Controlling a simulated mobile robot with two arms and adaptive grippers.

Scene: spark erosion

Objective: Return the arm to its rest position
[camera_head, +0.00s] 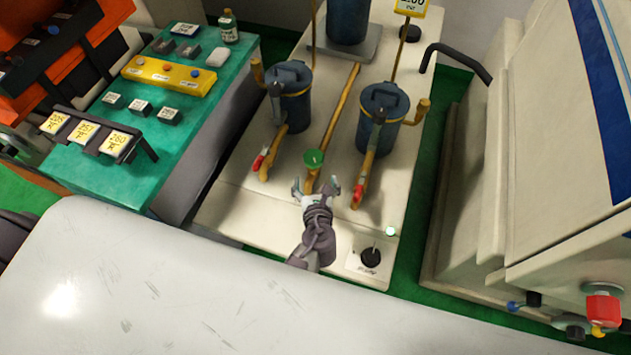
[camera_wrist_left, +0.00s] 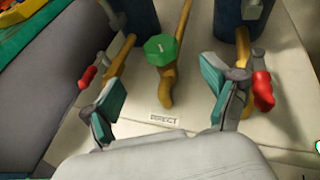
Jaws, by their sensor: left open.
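My left gripper (camera_head: 317,188) is open in the head view, over the front of the cream bench (camera_head: 234,205). A green knob (camera_head: 314,159) on a brass pipe stands just beyond its fingertips. In the left wrist view the open gripper (camera_wrist_left: 168,100) has its two teal-padded fingers wide apart with nothing between the pads. The green knob (camera_wrist_left: 160,49) shows beyond them, apart from both fingers. My right gripper is not in view.
Two dark blue canisters (camera_head: 381,118) with brass pipes and red-handled levers (camera_head: 358,193) flank the knob. A black dial (camera_head: 370,257) sits at the bench's front right. A green table (camera_head: 186,135) with blocks stands left; a large cream machine (camera_head: 540,170) stands right.

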